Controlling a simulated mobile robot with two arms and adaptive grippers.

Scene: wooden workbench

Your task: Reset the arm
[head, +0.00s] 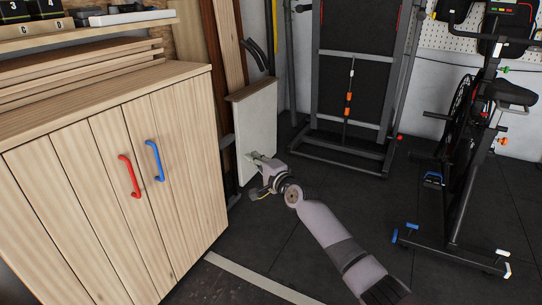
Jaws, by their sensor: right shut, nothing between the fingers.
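My right arm reaches in from the lower right. Its right gripper (254,157) is shut and empty, held out in front of the pale board (256,128) that stands upright behind it. I cannot tell whether the fingertips touch the board. My left gripper is not in view.
A wooden cabinet (88,170) with a red handle (129,177) and a blue handle (155,161) fills the left. A folded treadmill (358,75) stands at the back, and an exercise bike (470,130) at the right. Dark floor (420,200) is clear between them.

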